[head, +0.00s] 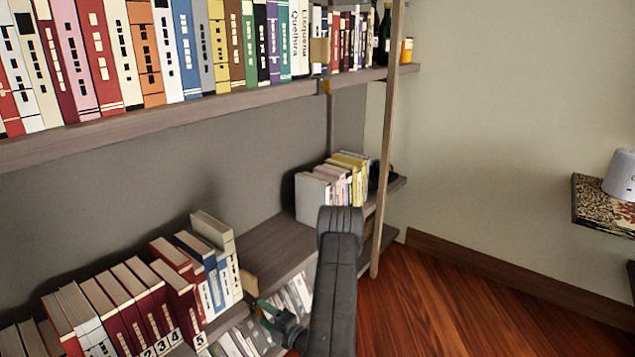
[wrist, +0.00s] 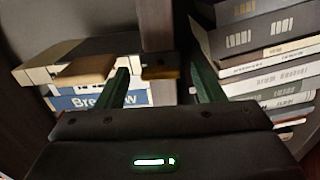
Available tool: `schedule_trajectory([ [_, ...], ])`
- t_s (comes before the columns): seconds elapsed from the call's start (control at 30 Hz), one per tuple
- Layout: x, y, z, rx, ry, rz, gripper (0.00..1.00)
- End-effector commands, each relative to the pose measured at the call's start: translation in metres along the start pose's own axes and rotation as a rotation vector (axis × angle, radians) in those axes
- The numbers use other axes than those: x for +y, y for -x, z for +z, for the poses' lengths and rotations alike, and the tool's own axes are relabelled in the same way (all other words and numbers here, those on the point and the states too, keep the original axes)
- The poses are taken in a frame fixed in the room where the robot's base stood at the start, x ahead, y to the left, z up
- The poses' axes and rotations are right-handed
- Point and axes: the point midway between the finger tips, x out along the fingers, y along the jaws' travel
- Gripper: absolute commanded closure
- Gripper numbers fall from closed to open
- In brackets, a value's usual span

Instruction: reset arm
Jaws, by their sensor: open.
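My gripper (wrist: 163,84) is open in the wrist view, with its two dark green fingers apart and nothing clearly held between them. A wooden upright and a small yellowish piece (wrist: 160,73) show beyond the gap. In the head view my arm rises from the bottom middle, and the gripper (head: 272,312) is low by the lower shelf, partly hidden by the arm. Books lie flat to the left of the fingers (wrist: 98,97), and more stacked books (wrist: 268,72) are on the right.
A long upper shelf (head: 180,118) holds a row of books. The lower shelf (head: 275,245) has a bare stretch between red and blue books (head: 150,300) and a group of pale books (head: 335,185). A wooden post (head: 384,170) stands at its right. Wooden floor (head: 450,310) is open.

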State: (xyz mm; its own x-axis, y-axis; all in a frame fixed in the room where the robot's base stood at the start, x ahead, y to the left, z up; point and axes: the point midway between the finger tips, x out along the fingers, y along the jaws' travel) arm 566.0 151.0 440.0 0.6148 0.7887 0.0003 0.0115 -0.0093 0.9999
Motion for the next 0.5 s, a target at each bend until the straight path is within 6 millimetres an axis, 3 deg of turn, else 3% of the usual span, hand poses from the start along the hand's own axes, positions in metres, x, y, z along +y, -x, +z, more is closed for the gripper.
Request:
schedule_trajectory([
  [0.5, 0.0010, -0.0014, -0.0004, 0.000, 0.427, 0.000, 0.38],
])
